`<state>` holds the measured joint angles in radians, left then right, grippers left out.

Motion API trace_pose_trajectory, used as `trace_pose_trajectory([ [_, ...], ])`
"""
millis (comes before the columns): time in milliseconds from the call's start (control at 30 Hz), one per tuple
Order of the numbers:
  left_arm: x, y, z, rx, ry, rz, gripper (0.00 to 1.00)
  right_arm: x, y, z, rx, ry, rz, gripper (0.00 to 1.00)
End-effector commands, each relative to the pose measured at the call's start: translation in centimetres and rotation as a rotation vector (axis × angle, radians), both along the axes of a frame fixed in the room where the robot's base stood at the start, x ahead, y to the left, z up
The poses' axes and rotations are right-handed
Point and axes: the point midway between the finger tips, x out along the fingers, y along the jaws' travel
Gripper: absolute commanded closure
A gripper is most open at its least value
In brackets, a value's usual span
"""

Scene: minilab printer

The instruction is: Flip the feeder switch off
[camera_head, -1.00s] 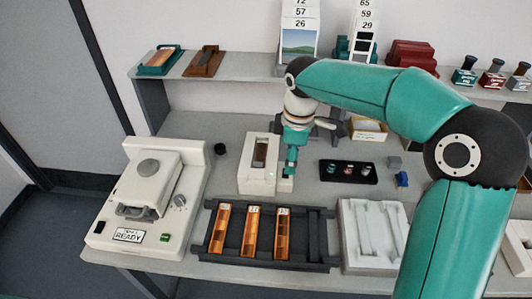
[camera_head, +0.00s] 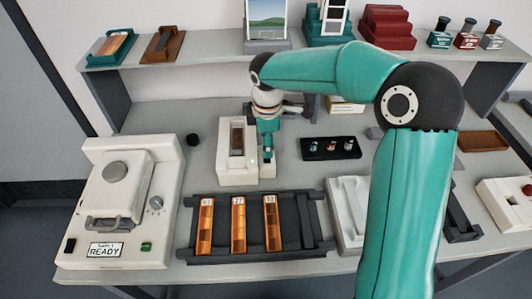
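The white feeder (camera_head: 224,168) stands mid-table, with a dark film strip (camera_head: 237,139) in its top slot. My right arm comes in from the right, and its teal gripper (camera_head: 267,154) points down at the feeder's right side, at or very close to its low side ledge. The fingers look close together, but I cannot tell whether they are shut. I cannot make out the feeder's switch; the gripper covers part of that side. My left gripper is not in view.
A white printer (camera_head: 120,200) marked READY stands left. A dark rack (camera_head: 285,225) with orange film strips lies in front of the feeder. A black tray with small bottles (camera_head: 331,148) sits to the right. A shelf (camera_head: 200,62) runs behind.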

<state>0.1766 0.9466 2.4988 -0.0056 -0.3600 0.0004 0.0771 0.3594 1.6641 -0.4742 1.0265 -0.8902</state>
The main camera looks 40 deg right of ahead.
Motion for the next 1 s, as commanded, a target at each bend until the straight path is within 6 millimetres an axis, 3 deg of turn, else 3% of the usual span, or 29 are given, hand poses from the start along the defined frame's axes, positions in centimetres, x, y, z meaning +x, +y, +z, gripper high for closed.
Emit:
trace_pose_trajectory([
  [100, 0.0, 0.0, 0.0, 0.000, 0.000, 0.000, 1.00, 0.1, -0.2, -2.4, 0.001, 0.004, -0.002, 0.40],
  [300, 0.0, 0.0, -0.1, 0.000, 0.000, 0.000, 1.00, 0.5, -0.4, -4.8, 0.001, 0.001, -0.002, 0.40],
  [733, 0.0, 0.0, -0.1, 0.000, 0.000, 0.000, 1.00, 0.5, -0.5, -5.7, 0.001, -0.002, -0.004, 0.40],
  [1000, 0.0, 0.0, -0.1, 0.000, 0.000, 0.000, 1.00, 0.5, -0.5, -5.6, 0.001, -0.002, -0.004, 0.85],
])
